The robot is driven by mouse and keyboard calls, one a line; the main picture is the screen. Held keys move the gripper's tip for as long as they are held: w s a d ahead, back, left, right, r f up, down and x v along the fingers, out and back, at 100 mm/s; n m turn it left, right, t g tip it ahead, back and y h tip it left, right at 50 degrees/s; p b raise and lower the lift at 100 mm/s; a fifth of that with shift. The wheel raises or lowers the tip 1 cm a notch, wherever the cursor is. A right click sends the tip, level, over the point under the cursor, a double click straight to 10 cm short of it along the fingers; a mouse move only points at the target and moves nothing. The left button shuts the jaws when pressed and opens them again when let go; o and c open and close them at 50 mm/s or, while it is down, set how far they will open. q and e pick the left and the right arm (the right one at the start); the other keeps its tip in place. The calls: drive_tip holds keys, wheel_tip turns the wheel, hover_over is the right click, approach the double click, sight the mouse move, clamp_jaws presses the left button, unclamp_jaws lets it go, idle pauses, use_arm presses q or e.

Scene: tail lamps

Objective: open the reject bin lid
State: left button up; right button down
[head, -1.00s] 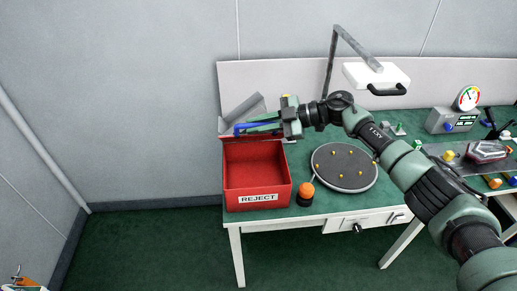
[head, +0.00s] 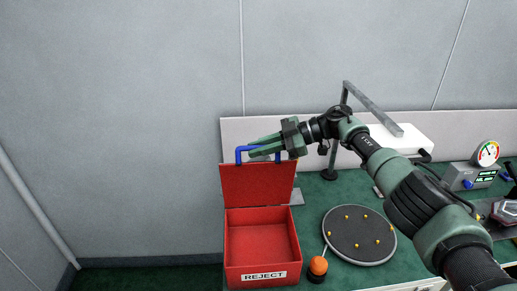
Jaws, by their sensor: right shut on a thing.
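The red reject bin (head: 263,276) stands at the left end of the green-topped bench, with its label facing front. Its red lid (head: 258,184) is raised and stands nearly upright at the bin's back edge, so the empty inside shows. A blue handle (head: 239,154) sits on the lid's upper edge. My right gripper (head: 266,147) comes in from the right and is shut on the blue handle, partly covering it. My left gripper is not in view.
A dark round turntable (head: 360,235) with yellow pegs lies right of the bin. An orange knob (head: 318,265) stands between them. A lamp (head: 404,137) and a gauge box (head: 474,176) are farther right. A pale panel (head: 233,138) stands behind the bench.

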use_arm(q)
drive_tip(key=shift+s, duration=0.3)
use_arm(e)
drive_tip(key=c, duration=1.4)
unclamp_jaws()
